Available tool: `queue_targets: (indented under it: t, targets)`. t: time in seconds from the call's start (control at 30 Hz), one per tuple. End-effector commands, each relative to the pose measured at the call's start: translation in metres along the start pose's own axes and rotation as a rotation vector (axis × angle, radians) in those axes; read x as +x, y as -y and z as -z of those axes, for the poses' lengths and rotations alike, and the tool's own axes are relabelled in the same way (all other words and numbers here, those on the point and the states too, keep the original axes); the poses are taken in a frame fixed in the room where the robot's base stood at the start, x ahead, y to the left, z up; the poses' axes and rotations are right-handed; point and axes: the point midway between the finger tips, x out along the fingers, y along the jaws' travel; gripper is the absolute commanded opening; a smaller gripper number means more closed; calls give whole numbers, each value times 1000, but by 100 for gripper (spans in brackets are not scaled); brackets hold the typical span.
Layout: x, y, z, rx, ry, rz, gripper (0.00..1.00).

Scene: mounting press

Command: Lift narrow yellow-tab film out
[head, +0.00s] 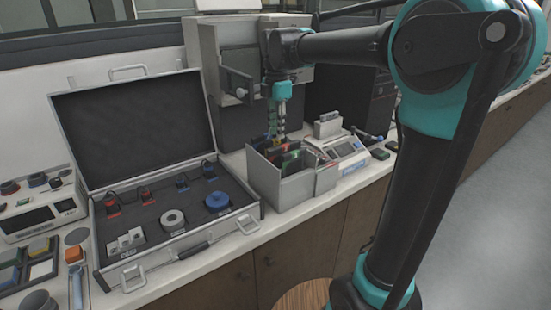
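A grey open-topped box (296,190) stands on the counter right of the open case. Dark upright films (289,158) with small coloured tabs, red and green among them, stand in it. I cannot make out which one is the narrow yellow-tab film. My gripper (278,128) points down over the back part of the box, its fingertips close to the tops of the contents. The fingers are too small here to show whether they are open or shut, or whether they touch a film.
An open case (245,222) with a raised lid (135,130) holds red and blue parts left of the box. A white device with a screen (345,148) stands close on the right. A grey cabinet-like machine (220,75) rises behind. The counter's front edge is near the box.

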Motion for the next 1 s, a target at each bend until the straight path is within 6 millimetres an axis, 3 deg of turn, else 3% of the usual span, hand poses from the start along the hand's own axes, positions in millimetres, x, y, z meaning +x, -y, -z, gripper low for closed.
queue_targets:
  t: [0.2, 0.47, 0.67, 1.0]
  targets:
    - [24, 0, 0, 0, 0, 0, 24]
    - [25, 0, 0, 0, 0, 0, 24]
    - [25, 0, 0, 0, 0, 0, 0]
    - [25, 0, 0, 0, 0, 0, 0]
